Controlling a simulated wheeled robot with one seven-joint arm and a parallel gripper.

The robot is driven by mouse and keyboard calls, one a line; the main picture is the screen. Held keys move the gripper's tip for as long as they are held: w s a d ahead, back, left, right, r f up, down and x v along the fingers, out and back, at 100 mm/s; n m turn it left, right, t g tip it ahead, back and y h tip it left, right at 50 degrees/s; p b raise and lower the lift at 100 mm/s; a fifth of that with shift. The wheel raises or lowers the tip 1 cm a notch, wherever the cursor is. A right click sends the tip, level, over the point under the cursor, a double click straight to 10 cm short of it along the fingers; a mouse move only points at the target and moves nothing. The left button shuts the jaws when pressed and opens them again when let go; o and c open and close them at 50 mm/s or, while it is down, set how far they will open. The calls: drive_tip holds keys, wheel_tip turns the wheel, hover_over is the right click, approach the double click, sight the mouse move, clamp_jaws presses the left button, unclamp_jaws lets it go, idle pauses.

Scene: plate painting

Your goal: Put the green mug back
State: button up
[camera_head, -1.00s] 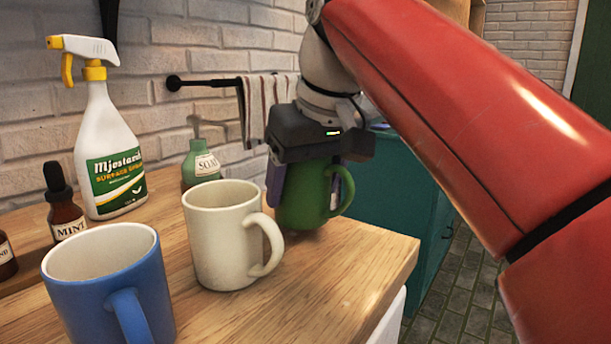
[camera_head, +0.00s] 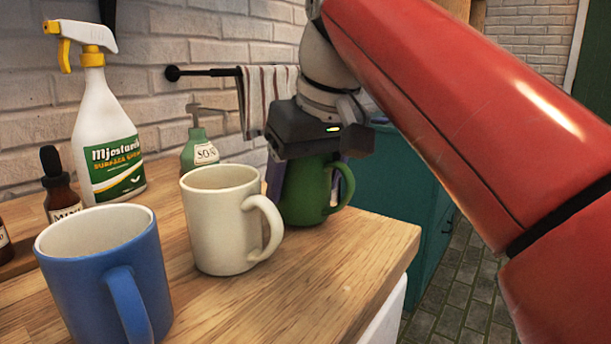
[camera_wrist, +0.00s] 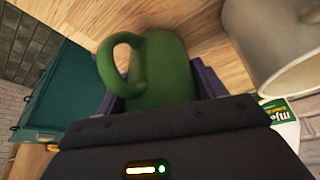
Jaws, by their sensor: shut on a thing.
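The green mug (camera_head: 306,191) is at the far right part of the wooden counter, behind the white mug, with its handle to the right. In the head view its base looks to be at or very near the counter top; I cannot tell if it touches. My gripper (camera_head: 304,163) comes from above and is shut on the green mug, one finger on either side of it. The wrist view shows the mug (camera_wrist: 163,72) between the purple-grey fingers, handle to the left, with the wood behind it.
The white mug (camera_head: 218,228) stands close on the left, and the blue mug (camera_head: 108,270) is nearer me. A spray bottle (camera_head: 104,130), soap bottle (camera_head: 193,151) and dropper bottle (camera_head: 58,186) stand along the wall. The counter (camera_head: 330,265) is bare at the front right, up to its edge.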

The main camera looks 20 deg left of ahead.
sight(317, 159)
drive_tip(key=shift+f, duration=0.3)
drive_tip(key=o, duration=1.4)
drive_tip(key=shift+o, duration=0.2)
drive_tip(key=shift+r, duration=0.1)
drive_tip(key=p+v, duration=0.3)
drive_tip(key=v, duration=0.4)
drive_tip(key=shift+r, duration=0.1)
drive_tip(key=shift+s+d+r, duration=0.1)
drive_tip(key=shift+d+r, duration=0.05)
drive_tip(key=shift+r, duration=0.05)
